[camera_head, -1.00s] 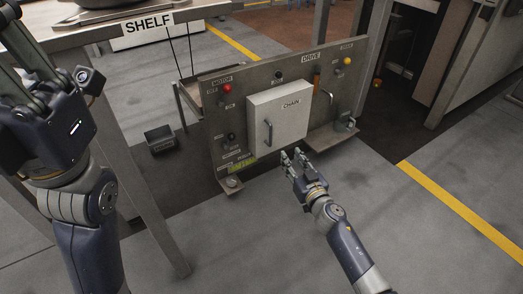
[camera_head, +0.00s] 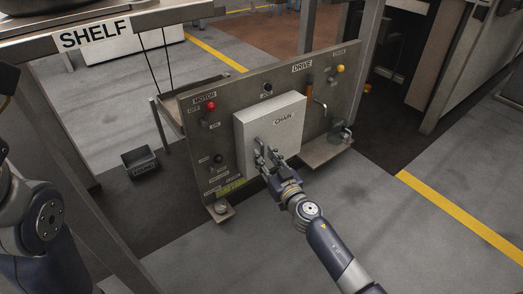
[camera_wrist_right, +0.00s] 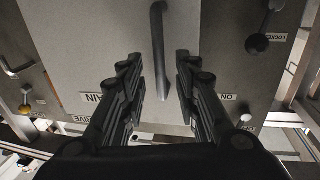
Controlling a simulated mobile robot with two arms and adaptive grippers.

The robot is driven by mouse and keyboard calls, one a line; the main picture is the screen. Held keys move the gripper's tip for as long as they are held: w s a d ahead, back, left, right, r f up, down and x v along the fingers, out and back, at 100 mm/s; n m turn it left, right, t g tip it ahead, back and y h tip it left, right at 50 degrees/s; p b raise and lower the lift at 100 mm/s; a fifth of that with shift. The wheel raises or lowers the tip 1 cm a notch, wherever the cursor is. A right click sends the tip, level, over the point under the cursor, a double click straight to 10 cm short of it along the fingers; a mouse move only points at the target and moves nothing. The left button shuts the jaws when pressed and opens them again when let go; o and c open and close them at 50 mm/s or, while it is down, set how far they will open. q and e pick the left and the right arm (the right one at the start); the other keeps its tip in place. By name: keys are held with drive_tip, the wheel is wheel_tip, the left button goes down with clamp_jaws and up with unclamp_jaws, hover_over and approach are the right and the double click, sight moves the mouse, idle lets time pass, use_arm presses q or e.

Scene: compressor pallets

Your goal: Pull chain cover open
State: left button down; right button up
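The chain cover (camera_head: 258,116) is a pale box door labelled CHAIN on the upright machine panel, and it looks closed. Its dark bar handle (camera_wrist_right: 158,40) is on the cover's left side in the head view, where my right gripper partly hides it. My right gripper (camera_head: 265,152) is in front of the cover's lower left. In the right wrist view its two fingers are apart, with the handle's lower end between them. I see gaps between handle and fingers. My left gripper is out of view; only part of my left arm shows.
A small dark box (camera_head: 141,162) lies on the floor. Floor at lower right is open.

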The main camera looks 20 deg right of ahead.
drive_tip(key=shift+w, duration=0.2)
clamp_jaws()
drive_tip(key=shift+s, duration=0.1)
